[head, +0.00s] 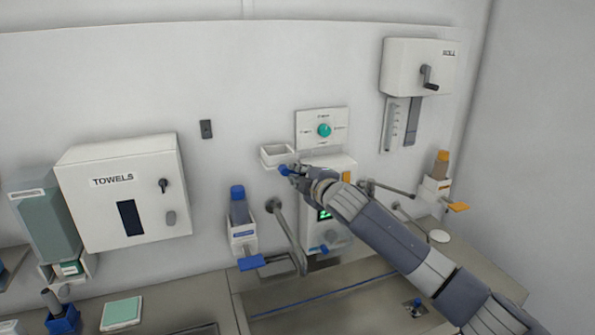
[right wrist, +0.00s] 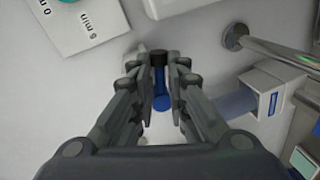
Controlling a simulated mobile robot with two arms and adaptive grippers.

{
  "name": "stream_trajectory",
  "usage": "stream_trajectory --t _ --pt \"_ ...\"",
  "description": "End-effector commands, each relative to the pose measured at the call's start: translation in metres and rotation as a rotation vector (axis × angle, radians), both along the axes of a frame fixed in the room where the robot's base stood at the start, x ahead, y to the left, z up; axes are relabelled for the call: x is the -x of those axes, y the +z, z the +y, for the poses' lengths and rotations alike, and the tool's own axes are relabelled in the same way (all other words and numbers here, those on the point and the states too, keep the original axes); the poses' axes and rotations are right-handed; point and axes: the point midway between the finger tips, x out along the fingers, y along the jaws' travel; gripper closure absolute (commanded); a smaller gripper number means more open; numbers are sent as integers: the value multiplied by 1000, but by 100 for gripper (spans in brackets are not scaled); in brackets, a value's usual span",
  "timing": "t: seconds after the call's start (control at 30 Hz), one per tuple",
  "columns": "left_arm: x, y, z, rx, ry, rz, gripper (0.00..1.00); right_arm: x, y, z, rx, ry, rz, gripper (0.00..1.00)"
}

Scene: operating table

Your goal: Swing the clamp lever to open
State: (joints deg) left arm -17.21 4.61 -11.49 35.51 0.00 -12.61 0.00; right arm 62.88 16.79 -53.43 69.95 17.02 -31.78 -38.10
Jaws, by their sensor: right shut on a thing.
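A small blue lever with a dark end (right wrist: 160,88) sits between my right gripper's fingers in the right wrist view; I take it to be the clamp lever. Its blue part (head: 284,170) also shows in the head view, at the fingertips, just below a small white open box. My right gripper (head: 296,174) is shut on the lever, with one finger on each side of it (right wrist: 159,70). The fingers and wrist hide the lever's mount in the head view. My left gripper is in neither view.
A dial panel (head: 335,115) is above my right gripper, with the white box (head: 276,155) close by. A white unit with a green display (head: 314,238) is partly behind my arm. A blue-capped bottle (head: 239,208) and a metal spout (head: 285,235) are lower left.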

Motion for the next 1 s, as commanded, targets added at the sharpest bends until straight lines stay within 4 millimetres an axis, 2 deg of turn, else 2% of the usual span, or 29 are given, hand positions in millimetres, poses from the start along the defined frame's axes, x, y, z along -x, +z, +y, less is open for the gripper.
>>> stream_trajectory --t 0.03,0.4,1.0 --pt "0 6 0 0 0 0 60 0 6 1 35 2 -15 100" --pt "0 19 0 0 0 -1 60 0 12 1 208 2 -73 100" --pt "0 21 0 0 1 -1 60 0 14 1 248 2 -89 100"
